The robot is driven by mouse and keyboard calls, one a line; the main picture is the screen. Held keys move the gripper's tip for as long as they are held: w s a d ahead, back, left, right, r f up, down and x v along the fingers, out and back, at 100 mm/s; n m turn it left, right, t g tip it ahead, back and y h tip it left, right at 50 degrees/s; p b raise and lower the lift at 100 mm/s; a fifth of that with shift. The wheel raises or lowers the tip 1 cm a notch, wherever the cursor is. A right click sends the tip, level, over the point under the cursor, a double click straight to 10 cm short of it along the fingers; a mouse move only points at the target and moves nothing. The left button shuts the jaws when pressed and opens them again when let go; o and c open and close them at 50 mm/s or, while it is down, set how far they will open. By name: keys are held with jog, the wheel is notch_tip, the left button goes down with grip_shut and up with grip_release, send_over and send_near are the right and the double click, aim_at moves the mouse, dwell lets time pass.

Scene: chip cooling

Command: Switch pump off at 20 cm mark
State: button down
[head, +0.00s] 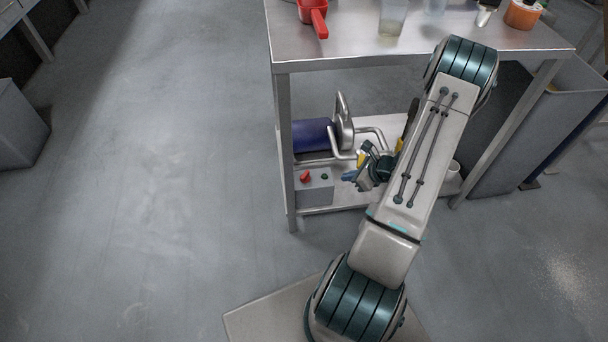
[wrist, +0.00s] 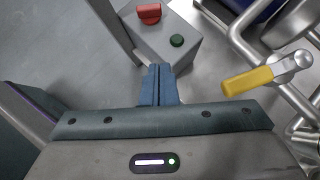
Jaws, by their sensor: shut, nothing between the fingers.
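The pump (head: 314,135), with a blue motor and steel head, sits on the lower shelf of the steel table. Its grey control box (head: 315,188) stands at the front left of that shelf. On the box are a red switch (wrist: 149,13) and a green button (wrist: 177,40). My gripper (head: 348,178) is at the right of the box; in the wrist view its blue fingers (wrist: 159,68) are together and empty, pointing at the box just below the green button. Whether they touch the box I cannot tell. I see no 20 cm mark.
A yellow-handled valve (wrist: 248,81) and steel pipes are close to the right of my gripper. Table legs (head: 286,150) flank the shelf. A red scoop (head: 317,18), clear containers and an orange tub (head: 522,14) are on the tabletop.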

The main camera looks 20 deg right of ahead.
jog(key=b, duration=0.4)
send_near(316, 182)
jog(key=x, duration=0.5)
jog(key=shift+s+f, duration=0.15)
jog(key=shift+w+a+b, duration=0.25)
jog(key=shift+w+a, duration=0.05)
jog(key=shift+w, duration=0.25)
jog(key=shift+w+a+b, duration=0.25)
jog(key=shift+w+a, duration=0.05)
jog(key=shift+w, duration=0.2)
jog(key=shift+w+a+r, duration=0.25)
jog(key=shift+w+a, duration=0.15)
jog(key=shift+w, duration=0.2)
